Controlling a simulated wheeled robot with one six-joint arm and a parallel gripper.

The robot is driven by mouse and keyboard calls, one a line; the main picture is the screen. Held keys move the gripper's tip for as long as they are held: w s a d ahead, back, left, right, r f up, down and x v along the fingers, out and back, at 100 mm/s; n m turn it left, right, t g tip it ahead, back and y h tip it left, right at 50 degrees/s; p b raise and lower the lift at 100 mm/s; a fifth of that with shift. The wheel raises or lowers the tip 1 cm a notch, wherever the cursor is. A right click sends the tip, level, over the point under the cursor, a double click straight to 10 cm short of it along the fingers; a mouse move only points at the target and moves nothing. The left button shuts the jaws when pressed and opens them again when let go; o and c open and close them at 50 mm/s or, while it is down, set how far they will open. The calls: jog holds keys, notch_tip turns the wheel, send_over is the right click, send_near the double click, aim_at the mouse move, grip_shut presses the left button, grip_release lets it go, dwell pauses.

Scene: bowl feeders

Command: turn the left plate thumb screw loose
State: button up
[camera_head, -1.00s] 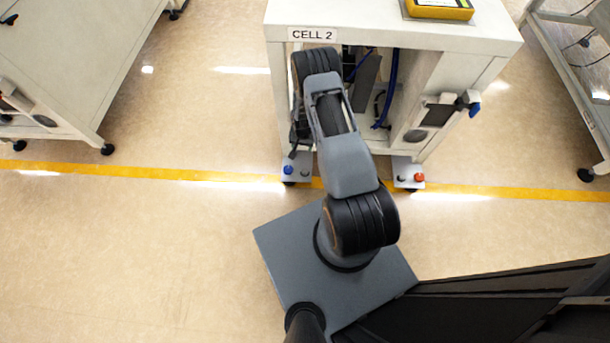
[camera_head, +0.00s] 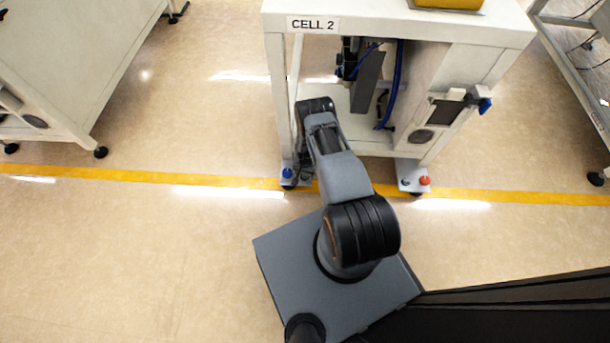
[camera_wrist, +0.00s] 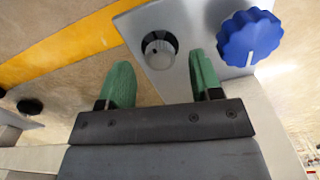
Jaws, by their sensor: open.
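The left foot plate (camera_wrist: 186,20) is a pale metal plate at the left leg of the CELL 2 bench. It bears a small round grey-and-black screw head (camera_wrist: 159,49) with a light mark, and a larger blue lobed knob (camera_wrist: 250,38) with a white line. In the head view the blue knob (camera_head: 287,173) shows at the left leg. I cannot tell for sure which one is the thumb screw; the grey one looks like it. My gripper (camera_wrist: 160,72) is open and empty, its green fingers either side of the grey head's line and short of it in the picture. The blue knob is outside the right finger.
The CELL 2 bench (camera_head: 420,25) stands ahead, with cables and boxes on its open shelf. Its right foot plate (camera_head: 412,178) carries a red knob (camera_head: 425,181). A yellow floor line (camera_head: 130,174) runs past the feet. Other benches stand at far left and right; floor between is clear.

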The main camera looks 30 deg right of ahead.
jog(key=shift+f, duration=0.75)
jog(key=shift+c, duration=0.4)
jog(key=c, duration=0.8)
jog(key=shift+n+b, duration=0.3)
jog(key=shift+b, duration=0.1)
jog(key=shift+c, duration=0.2)
jog(key=shift+f+n+b, duration=0.15)
jog(key=shift+n+b, duration=0.55)
jog(key=shift+n, duration=0.2)
jog(key=n+b, duration=0.2)
jog(key=n, duration=0.3)
jog(key=shift+b, duration=0.4)
jog(key=n+b, duration=0.1)
jog(key=n, duration=0.4)
jog(key=shift+b, duration=0.35)
jog(key=shift+n+b, duration=0.55)
jog(key=shift+n, duration=1.25)
